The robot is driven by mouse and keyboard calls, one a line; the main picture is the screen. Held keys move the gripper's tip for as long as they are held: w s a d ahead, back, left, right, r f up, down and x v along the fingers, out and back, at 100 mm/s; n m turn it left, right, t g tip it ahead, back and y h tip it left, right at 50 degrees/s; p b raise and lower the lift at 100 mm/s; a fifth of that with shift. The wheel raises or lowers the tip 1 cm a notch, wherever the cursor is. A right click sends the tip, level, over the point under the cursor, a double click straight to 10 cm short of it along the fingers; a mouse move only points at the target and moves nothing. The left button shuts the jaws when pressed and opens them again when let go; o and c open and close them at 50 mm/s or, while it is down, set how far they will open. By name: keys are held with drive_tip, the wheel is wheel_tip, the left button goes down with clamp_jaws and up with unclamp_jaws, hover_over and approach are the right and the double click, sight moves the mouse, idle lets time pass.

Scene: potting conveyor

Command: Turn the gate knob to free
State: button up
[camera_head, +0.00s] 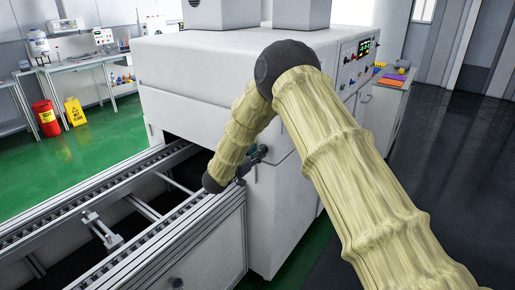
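My arm, in a pale yellow sleeve, reaches from the lower right and bends down towards the conveyor. My gripper (258,154) is small and dark, beside the front corner of the white machine, just above the conveyor's near rail. My forearm partly covers it, and its fingers are too small to tell open from shut. I cannot tell whether it touches anything. No knob can be made out at the gripper. A dark round knob (177,283) shows on the conveyor's side panel at the bottom edge, well below the gripper; I cannot tell whether it is the gate knob.
The roller conveyor (95,205) runs into the white machine (205,60), which has a lit control panel (357,55). A red bin (46,118) and a yellow floor sign (75,112) stand at the left. Dark floor at the right is clear.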

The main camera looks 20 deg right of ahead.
drive_tip(key=shift+x, duration=0.85)
clamp_jaws()
